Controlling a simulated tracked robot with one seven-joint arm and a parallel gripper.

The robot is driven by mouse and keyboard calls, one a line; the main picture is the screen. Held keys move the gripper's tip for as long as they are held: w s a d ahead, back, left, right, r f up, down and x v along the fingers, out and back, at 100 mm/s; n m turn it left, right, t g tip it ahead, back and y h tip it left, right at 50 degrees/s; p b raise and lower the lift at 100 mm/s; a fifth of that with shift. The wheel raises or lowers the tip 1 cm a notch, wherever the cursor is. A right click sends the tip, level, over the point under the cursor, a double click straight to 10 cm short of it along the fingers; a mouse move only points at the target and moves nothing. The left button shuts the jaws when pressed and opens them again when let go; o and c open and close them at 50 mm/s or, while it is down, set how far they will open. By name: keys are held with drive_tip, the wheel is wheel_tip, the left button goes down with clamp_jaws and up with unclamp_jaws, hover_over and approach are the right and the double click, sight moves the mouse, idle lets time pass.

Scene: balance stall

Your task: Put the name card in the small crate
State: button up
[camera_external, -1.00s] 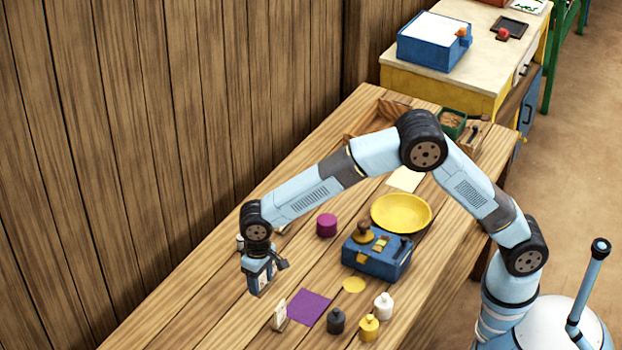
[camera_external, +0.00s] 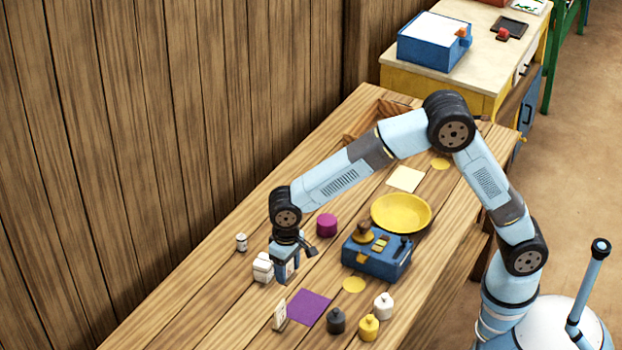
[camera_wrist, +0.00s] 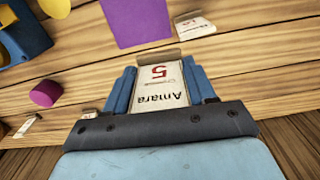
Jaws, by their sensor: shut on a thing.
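My gripper (camera_external: 286,268) is low over the middle of the table, between the purple cloth and the purple pot. In the wrist view my gripper (camera_wrist: 160,88) is shut on a white name card (camera_wrist: 160,86) reading "Amara" with a red 5. Another standing card (camera_external: 279,315) is by the purple cloth and also shows in the wrist view (camera_wrist: 195,28). A wooden crate (camera_external: 362,128) lies at the table's far end, partly hidden by my arm. I cannot tell whether it is the small crate.
A white boxy item (camera_external: 263,268) is just left of my gripper.

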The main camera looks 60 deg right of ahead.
drive_tip(key=w+d+m, duration=0.3)
drive_tip(key=w+d, duration=0.3)
drive_tip(key=d, duration=0.6)
drive_tip(key=w+d+m, duration=0.3)
drive_tip(key=w+d, duration=0.3)
drive_tip(key=d, duration=0.6)
drive_tip(key=w+d+m, duration=0.2)
drive_tip(key=w+d, duration=0.4)
drive_tip(key=d, duration=0.6)
drive_tip(key=s+d+f+m, duration=0.1)
drive_tip(key=s+d+m, duration=0.2)
drive_tip(key=d, duration=1.2)
drive_tip(key=s+d+f+m, duration=0.1)
drive_tip(key=s+d+m, duration=0.15)
drive_tip(key=d, duration=1.15)
drive_tip(key=s+d+f+m, duration=0.15)
drive_tip(key=d+m, duration=0.25)
drive_tip(key=d, duration=1.1)
drive_tip(key=shift+s+d+f, duration=0.1)
drive_tip(key=shift+s+f, duration=0.1)
drive_tip(key=shift+f, duration=1.95)
drive_tip(key=shift+s+f, duration=0.2)
drive_tip(key=shift+f, duration=1.95)
drive_tip(key=o, duration=0.7)
drive_tip(key=shift+f, duration=0.1)
drive_tip(key=shift+o, duration=0.3)
